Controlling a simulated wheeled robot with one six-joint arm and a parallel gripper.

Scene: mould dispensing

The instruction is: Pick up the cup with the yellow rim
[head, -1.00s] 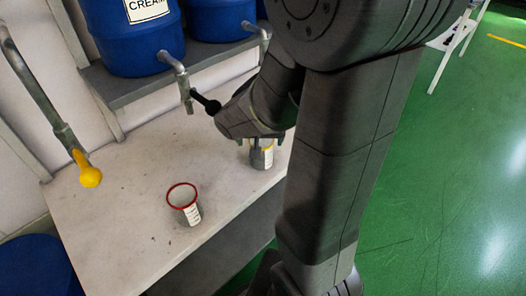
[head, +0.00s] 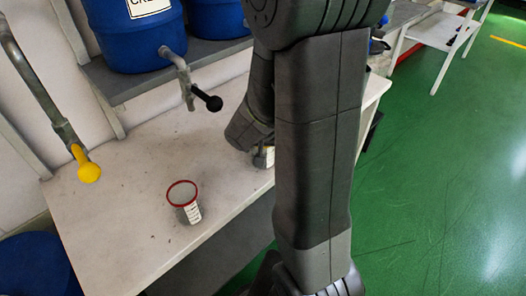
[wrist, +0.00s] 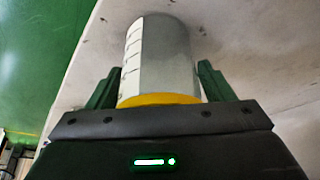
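The cup with the yellow rim shows in the wrist view as a pale grey cylinder (wrist: 160,55) with its yellow rim (wrist: 160,99) towards my gripper's palm. My gripper (wrist: 160,75) has one dark green finger on each side of it, very close to its wall. Whether they press on it is not clear. In the head view only a small part of this cup (head: 269,157) shows, near the table's right side; my arm hides the rest, and the fingers are hidden there. I cannot tell whether its base touches the table.
A cup with a red rim (head: 190,212) stands on the pale table (head: 120,230), left of the yellow-rimmed cup. A tap with a black handle (head: 208,101) juts from a blue barrel (head: 135,45) on the shelf behind. A yellow-tipped spout (head: 87,170) hangs at the left.

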